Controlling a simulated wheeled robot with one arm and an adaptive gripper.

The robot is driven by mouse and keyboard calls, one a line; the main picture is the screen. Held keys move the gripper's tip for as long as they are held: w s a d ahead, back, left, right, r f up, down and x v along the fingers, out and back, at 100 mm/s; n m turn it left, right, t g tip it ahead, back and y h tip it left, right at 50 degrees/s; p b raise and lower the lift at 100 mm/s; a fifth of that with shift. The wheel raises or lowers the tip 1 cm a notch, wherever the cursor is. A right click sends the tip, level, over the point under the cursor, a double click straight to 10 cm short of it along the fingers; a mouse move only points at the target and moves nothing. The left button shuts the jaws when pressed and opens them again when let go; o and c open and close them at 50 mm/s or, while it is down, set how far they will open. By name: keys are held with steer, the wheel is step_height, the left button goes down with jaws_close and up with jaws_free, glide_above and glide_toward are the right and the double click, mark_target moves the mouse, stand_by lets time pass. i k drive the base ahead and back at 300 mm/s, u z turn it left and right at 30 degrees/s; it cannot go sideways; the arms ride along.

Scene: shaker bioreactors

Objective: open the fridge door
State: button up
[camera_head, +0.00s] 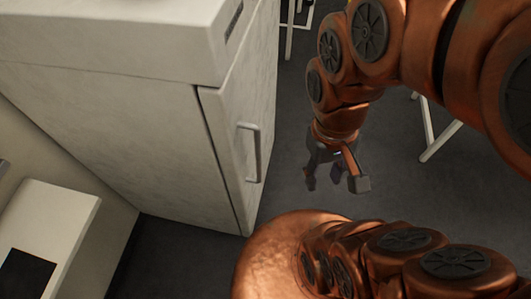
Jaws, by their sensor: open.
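The fridge is a white, box-like cabinet (130,130) at the left of the head view. Its door (228,120) faces right and appears shut against the body. A pale vertical bar handle (249,153) stands out from the door. My gripper (338,184) hangs below my copper arm, to the right of the handle and apart from it. Its dark fingers are spread, with nothing between them.
A white unit with a dark panel (27,275) stands at the lower left. White metal legs (434,140) stand at the right behind my arm. Dark grey floor (290,110) lies free between the door and my gripper.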

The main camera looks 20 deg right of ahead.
mark_target(240, 114)
steer(key=u, duration=0.25)
steer(key=k, duration=0.9)
steer(key=u, duration=0.75)
steer(key=i, duration=0.3)
steer(key=u, duration=0.05)
